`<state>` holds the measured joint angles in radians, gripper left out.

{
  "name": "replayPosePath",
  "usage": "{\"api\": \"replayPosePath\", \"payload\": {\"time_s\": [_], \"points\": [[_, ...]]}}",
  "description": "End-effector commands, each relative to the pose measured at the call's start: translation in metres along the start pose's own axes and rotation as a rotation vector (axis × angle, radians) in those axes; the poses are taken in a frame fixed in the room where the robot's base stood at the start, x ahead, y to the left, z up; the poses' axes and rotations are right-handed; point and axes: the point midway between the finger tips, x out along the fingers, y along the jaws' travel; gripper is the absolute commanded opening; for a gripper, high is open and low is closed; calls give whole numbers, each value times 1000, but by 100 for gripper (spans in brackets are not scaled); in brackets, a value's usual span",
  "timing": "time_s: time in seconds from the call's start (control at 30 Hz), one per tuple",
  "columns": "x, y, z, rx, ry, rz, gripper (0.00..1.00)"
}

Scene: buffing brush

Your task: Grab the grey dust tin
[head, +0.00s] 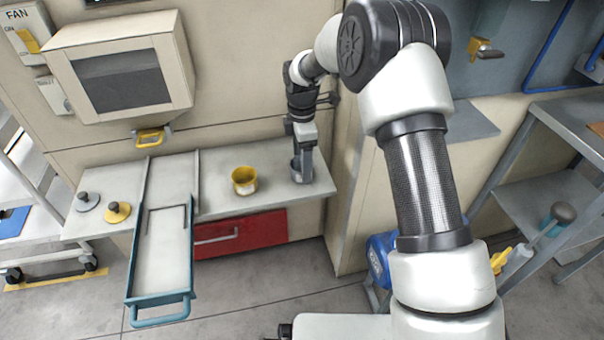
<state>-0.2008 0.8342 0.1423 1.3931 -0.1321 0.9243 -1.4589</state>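The grey dust tin (295,170) stands near the right end of the bench top, at the wall side. It is small in the head view and partly hidden behind my gripper. My gripper (303,170) points straight down at the tin, its fingers level with the tin and overlapping it in the picture. Only one finger shows clearly. I cannot tell whether the fingers touch the tin or are closed on it.
A yellow tin (244,181) stands left of my gripper on the bench (217,205). A blue-handled tray slide (160,255) juts forward, with grey (87,202) and yellow (118,212) knobbed discs to its left. A red drawer (240,235) is below. A cabinet wall rises close on the right.

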Motion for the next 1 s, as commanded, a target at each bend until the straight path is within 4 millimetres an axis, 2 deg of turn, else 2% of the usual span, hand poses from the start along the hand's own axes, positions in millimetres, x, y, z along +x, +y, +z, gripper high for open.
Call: {"api": "replayPosePath", "payload": {"time_s": [0.03, 0.1, 0.37, 0.6, 0.67, 0.87, 1.0], "points": [[12, 0, 0, 0, -1, -2, 73], [20, 0, 0, 0, -1, 0, 73], [23, 0, 0, 1, 0, 1, 73], [23, 0, 0, 1, 0, 1, 35], [22, 1, 0, 1, 0, 1, 27], [22, 1, 0, 1, 0, 2, 27], [8, 1, 0, 1, 0, 4, 27]]}}
